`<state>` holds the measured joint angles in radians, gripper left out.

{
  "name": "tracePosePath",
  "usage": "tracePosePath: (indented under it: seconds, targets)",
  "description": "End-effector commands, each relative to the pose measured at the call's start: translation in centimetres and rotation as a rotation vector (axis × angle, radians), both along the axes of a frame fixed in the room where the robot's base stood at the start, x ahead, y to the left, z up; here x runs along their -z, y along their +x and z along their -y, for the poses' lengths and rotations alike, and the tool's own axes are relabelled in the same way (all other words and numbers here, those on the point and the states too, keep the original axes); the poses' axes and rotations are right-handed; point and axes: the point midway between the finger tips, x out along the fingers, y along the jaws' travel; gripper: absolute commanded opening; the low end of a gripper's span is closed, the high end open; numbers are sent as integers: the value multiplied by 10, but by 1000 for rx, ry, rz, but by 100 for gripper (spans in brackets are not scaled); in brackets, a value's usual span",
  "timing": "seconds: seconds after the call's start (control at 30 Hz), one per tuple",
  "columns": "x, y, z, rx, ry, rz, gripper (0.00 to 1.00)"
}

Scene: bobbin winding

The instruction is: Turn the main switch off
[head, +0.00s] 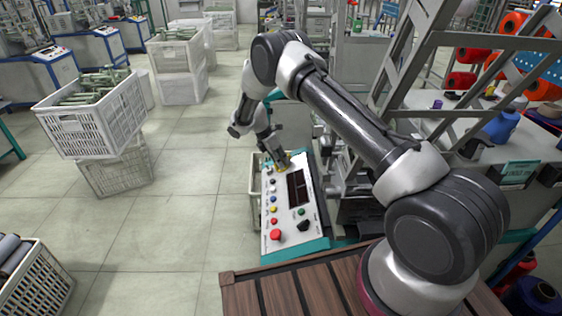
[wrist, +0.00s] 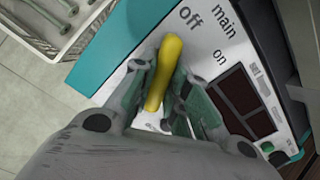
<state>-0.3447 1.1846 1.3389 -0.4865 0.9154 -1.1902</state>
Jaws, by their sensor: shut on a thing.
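The main switch is a yellow handle (wrist: 164,70) on the white panel, with the printed words "main", "off" and "on" beside it. In the wrist view the handle's free end lies nearer to "off" than to "on". My gripper (wrist: 160,98) has its fingers on both sides of the handle and is shut on it. Its lower end is partly hidden between the fingers. In the head view my gripper (head: 281,164) is at the far end of the control panel (head: 285,235), and only a bit of yellow shows there.
The panel carries a dark display (head: 297,187), a red button (head: 275,234), a black knob (head: 303,225) and several small coloured buttons. A white crate (wrist: 75,25) stands beside the panel. A wooden slatted surface (head: 260,292) lies in front. The floor to the left is partly open between stacked crates (head: 95,120).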

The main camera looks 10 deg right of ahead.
Motion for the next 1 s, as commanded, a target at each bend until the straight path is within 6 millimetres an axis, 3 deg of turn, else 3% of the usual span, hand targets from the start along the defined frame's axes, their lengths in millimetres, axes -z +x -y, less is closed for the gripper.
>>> tracePosePath:
  seconds: [0.5,0.53,0.63,1.0]
  targets:
    - [-1,1,-1,-23,2,-7,0]
    - [-1,1,-1,-23,2,-7,18]
    - [-1,1,-1,-23,3,-8,36]
    - [-3,1,-2,-21,2,-8,38]
